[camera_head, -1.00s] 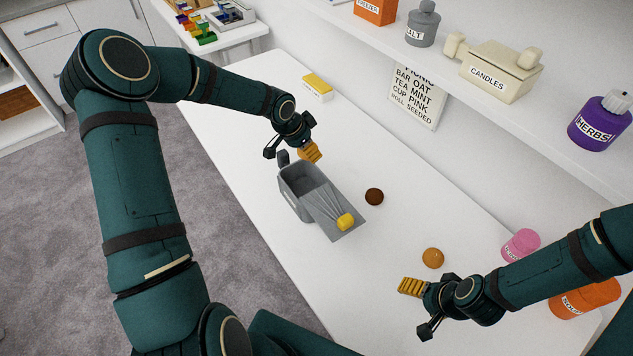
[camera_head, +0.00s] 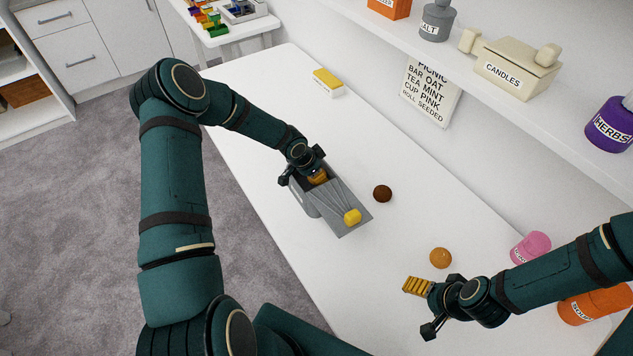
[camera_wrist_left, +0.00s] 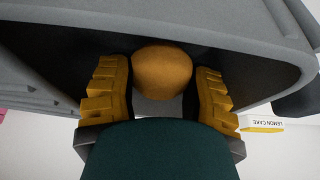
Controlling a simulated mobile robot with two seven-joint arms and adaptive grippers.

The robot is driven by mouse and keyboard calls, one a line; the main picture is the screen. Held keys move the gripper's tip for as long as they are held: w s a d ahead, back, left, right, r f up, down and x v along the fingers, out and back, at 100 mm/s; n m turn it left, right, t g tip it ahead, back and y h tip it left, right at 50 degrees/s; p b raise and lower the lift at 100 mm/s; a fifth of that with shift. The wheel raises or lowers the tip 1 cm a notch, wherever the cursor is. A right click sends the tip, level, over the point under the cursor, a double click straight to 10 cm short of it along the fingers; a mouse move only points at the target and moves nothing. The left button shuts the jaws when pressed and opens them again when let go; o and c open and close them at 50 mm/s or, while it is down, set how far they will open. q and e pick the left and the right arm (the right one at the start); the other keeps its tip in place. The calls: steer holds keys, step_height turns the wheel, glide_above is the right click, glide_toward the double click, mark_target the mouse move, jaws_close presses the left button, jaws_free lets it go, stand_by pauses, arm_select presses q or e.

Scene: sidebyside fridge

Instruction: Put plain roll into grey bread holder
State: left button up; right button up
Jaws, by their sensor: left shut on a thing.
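The grey bread holder (camera_head: 313,204) stands open on the white table, its ribbed lid with a yellow knob (camera_head: 352,216) tilted toward the front right. My left gripper (camera_head: 318,177) is at the holder's opening, fingers reaching down into it. In the left wrist view, a smooth golden-brown plain roll (camera_wrist_left: 162,72) sits between the yellow pads of my left gripper (camera_wrist_left: 160,92), with the holder's grey wall (camera_wrist_left: 205,15) around it. Whether the roll touches the holder's floor is hidden. My right gripper (camera_head: 417,286) is over the table at the lower right; its finger gap is not clear.
A dark brown round item (camera_head: 382,193) and an orange-brown round item (camera_head: 440,258) lie on the table. A yellow-and-white box (camera_head: 328,83) is at the back, and pink (camera_head: 530,247) and orange (camera_head: 592,305) jars stand at the right. A shelf overhangs the wall side.

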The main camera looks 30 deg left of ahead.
arm_select(q)
step_height(320, 180, down, 4)
steer(key=shift+r, duration=0.1)
arm_select(e)
steer(key=shift+f, duration=0.2)
steer(key=shift+f, duration=0.15)
arm_select(q)
steer(key=o, duration=0.7)
steer(key=shift+o, duration=0.2)
steer(key=shift+r, duration=0.3)
arm_select(e)
steer(key=shift+r, duration=0.2)
arm_select(q)
steer(key=p+v, duration=0.1)
steer(key=v, duration=1)
steer(key=shift+r, duration=0.25)
arm_select(e)
steer(key=shift+r, duration=0.75)
arm_select(q)
steer(key=shift+s+a, duration=0.15)
